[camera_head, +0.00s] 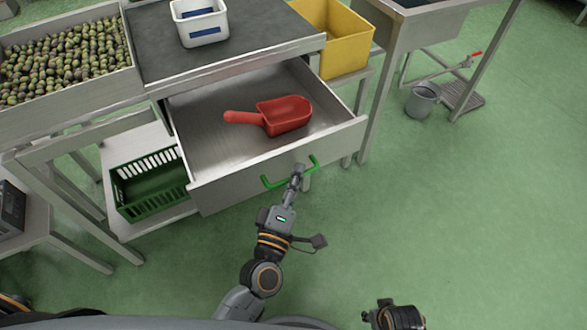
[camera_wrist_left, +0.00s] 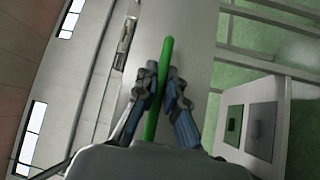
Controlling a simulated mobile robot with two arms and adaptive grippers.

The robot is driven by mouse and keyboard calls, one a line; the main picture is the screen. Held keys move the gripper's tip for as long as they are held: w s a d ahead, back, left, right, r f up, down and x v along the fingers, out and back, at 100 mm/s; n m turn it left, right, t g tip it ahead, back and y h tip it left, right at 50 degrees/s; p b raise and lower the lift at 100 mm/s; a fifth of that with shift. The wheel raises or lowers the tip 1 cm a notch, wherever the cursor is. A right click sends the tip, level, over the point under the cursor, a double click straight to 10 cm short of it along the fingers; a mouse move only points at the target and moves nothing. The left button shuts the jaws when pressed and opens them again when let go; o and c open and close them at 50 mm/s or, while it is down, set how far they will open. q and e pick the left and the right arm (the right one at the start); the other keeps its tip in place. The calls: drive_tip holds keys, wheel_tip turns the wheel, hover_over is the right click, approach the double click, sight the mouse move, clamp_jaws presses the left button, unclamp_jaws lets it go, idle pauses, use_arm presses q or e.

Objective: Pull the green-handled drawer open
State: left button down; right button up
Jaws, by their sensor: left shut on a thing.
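The drawer (camera_head: 235,178) stands well out from under the dark-topped bench in the head view, its inside showing. A red scoop (camera_head: 284,115) lies in it. The green handle (camera_head: 313,163) runs across the drawer's front. My left gripper (camera_head: 297,173) is shut on the middle of the handle. In the left wrist view the green handle (camera_wrist_left: 166,58) passes between the two fingers of my left gripper (camera_wrist_left: 161,92), which touch it from both sides. My right arm shows in part at the bottom right of the head view; its fingertips cannot be made out.
A tray of olives (camera_head: 65,60) stands at the left, and a white tub (camera_head: 200,22) sits on the bench top (camera_head: 155,50). A green crate (camera_head: 150,183) is on the low shelf. A yellow bin (camera_head: 340,40) and a grey bucket (camera_head: 422,100) are to the right. The green floor at right is clear.

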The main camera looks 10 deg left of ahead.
use_arm(q)
drive_tip(key=c, duration=1.4)
unclamp_jaws()
drive_tip(key=v, duration=1.2)
